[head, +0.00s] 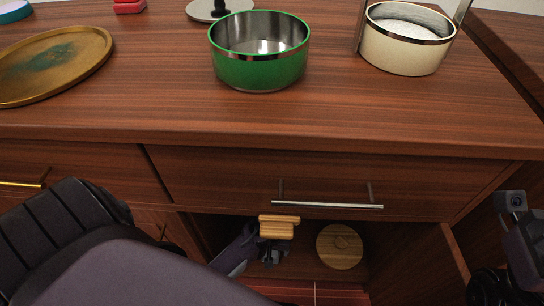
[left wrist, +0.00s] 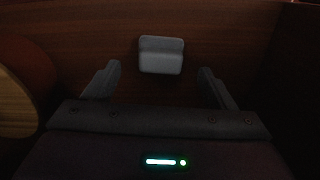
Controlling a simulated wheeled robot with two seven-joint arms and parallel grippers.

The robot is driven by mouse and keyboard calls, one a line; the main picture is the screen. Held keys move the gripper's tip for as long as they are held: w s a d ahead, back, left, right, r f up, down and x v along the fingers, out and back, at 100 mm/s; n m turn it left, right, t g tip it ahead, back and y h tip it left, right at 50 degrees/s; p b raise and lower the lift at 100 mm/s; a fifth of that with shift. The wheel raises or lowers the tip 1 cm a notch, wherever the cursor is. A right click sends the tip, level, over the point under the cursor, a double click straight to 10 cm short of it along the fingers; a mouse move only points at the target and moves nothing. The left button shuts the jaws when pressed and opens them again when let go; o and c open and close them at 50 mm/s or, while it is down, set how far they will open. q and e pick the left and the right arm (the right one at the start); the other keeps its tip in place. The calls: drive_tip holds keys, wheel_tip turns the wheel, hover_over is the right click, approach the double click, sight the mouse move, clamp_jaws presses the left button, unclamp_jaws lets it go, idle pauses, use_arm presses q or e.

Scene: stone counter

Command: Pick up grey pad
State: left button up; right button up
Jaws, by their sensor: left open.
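The grey pad (left wrist: 161,54) is a small, rounded block in the dim cabinet, in the upper middle of the left wrist view. It lies ahead of my left gripper (left wrist: 158,85), roughly centred between its two spread fingers and apart from them. The gripper is open and empty. In the head view, my left gripper (head: 270,255) reaches into the open compartment under the drawer. I cannot make out the grey pad there. Part of my right arm shows at the right edge, but its fingers cannot be made out.
A round wooden board (head: 340,247) is in the compartment, right of my left gripper. A wooden block (head: 279,226) shows just above the gripper. The drawer handle (head: 330,205) juts out overhead. A green bowl (head: 259,65), cream bowl (head: 405,55) and brass tray (head: 75,65) stand on the counter.

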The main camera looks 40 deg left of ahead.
use_arm(q)
drive_tip(key=f+b, duration=0.2)
drive_tip(key=f, duration=0.1)
drive_tip(key=f+b, duration=0.1)
drive_tip(key=shift+w+a+f, duration=0.2)
drive_tip(key=shift+w+f, duration=0.05)
drive_tip(key=shift+f, duration=0.05)
drive_tip(key=shift+c, duration=0.5)
drive_tip(key=c, duration=1)
